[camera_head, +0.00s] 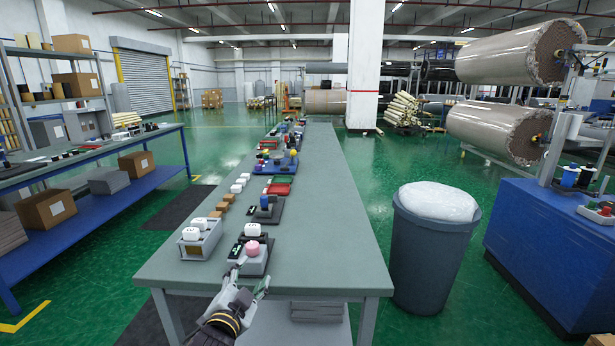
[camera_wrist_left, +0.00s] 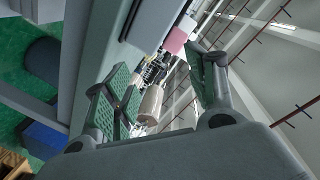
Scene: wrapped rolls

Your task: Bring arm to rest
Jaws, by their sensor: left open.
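My left gripper (camera_head: 248,282) is at the near end of the long grey table (camera_head: 330,215), just in front of the table's front edge. Its two fingers stand apart with nothing between them; in the left wrist view the open fingers (camera_wrist_left: 165,95) show green pads. Just beyond the fingertips a pink round piece (camera_head: 252,248) sits on a grey device (camera_head: 258,262) with a dark display. The pink piece also shows in the left wrist view (camera_wrist_left: 177,41), beyond the fingers. My right gripper is not in either view.
A grey holder with white blocks (camera_head: 199,239) stands left of the device. A grey bin (camera_head: 428,260) stands right of the table, before a blue cabinet (camera_head: 555,250). Green floor separates the left shelf bench.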

